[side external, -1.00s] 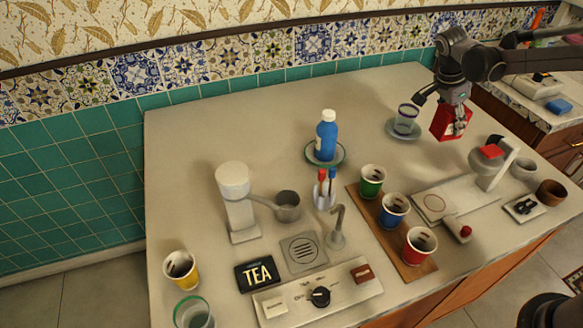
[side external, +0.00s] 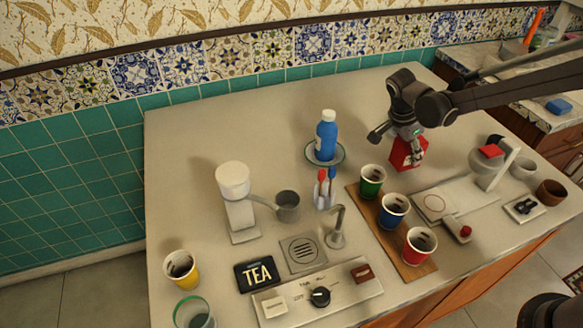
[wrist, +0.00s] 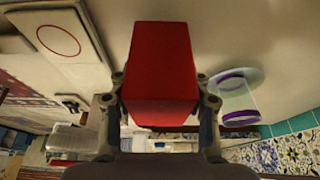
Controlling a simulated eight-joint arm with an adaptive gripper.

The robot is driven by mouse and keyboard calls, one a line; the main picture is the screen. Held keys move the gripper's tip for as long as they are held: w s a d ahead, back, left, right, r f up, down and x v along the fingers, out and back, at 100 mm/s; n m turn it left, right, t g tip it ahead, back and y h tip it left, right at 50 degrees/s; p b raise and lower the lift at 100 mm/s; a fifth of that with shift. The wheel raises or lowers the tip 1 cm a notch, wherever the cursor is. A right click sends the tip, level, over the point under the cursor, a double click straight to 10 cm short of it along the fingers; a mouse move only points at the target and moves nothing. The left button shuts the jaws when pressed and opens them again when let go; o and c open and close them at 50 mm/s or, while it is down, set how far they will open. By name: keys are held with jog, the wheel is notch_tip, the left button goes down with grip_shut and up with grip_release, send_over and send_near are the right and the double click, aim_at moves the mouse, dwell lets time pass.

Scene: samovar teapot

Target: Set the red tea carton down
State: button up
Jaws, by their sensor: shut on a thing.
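The red tea carton (side external: 402,156) is at the right side of the counter in the side external view, behind the green cup. My gripper (side external: 411,138) is above it, shut on its upper part. In the wrist view the carton (wrist: 160,60) sits between the two fingers of my gripper (wrist: 162,92), with a finger on each side. The carton looks upright and low over the counter. I cannot tell whether its base touches the surface.
A green cup (side external: 372,180), a blue cup (side external: 393,209) and a red cup (side external: 419,244) stand on a wooden board near the carton. A blue bottle (side external: 326,138) stands left. A glass with purple bands (wrist: 236,96) shows in the wrist view. A white scale-like device (side external: 458,200) lies right.

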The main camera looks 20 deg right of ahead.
jog(key=shift+f, duration=1.15)
jog(key=shift+f, duration=0.15)
jog(key=o, duration=1.1)
jog(key=shift+o, duration=0.2)
